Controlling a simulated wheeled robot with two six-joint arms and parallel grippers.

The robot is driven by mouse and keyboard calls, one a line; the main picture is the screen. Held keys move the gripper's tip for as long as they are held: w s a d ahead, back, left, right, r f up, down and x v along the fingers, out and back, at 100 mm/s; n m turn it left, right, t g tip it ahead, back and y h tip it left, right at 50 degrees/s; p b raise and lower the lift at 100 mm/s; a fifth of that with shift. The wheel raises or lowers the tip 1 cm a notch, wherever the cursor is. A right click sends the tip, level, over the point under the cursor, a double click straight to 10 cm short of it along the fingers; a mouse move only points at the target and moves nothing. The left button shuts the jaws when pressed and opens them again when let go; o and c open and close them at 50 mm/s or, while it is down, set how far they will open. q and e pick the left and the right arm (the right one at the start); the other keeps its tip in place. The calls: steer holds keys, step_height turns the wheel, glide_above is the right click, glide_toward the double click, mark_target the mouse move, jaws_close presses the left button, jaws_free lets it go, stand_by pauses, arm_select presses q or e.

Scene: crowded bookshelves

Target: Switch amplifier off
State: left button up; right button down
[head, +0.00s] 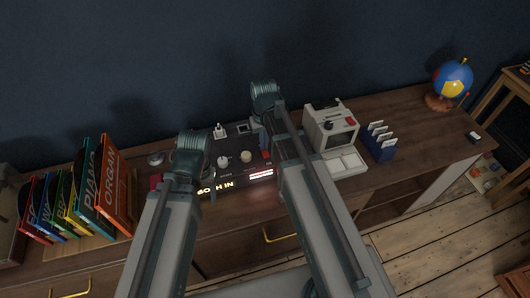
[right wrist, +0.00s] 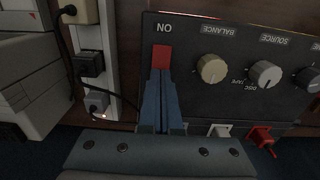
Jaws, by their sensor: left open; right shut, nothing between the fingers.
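The black amplifier (head: 236,146) sits on the wooden cabinet in the middle of the head view. Yellow lettering and a red-white strip glow along its front. In the right wrist view its panel (right wrist: 235,95) appears upside down. A red switch (right wrist: 161,57) lies below the label "ON". My right gripper (right wrist: 161,73) is shut and empty, its blue fingertips right at the switch's lower edge; I cannot tell whether they touch. The switch also shows in the head view (head: 266,155). My left gripper (head: 208,180) is open at the amplifier's left end, partly hidden by its arm.
Several coloured books (head: 100,195) stand at left. A beige device (head: 331,126) and a blue holder (head: 379,144) stand close on the right. Knobs (right wrist: 212,68) line the amplifier panel. A power strip with plugs (right wrist: 92,65) lies beside it. The cabinet top further right is mostly clear.

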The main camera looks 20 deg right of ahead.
steer(key=shift+f, duration=0.2)
steer(key=shift+r, duration=0.15)
step_height(320, 180, up, 7)
steer(key=p, duration=0.7)
steer(key=s+a+n+h, duration=0.1)
steer(key=s+a+n, duration=0.2)
steer(key=s+a, duration=0.7)
steer(key=s, duration=0.4)
steer(key=shift+s+a, duration=0.2)
steer(key=shift+a, duration=0.05)
stand_by(0.4)
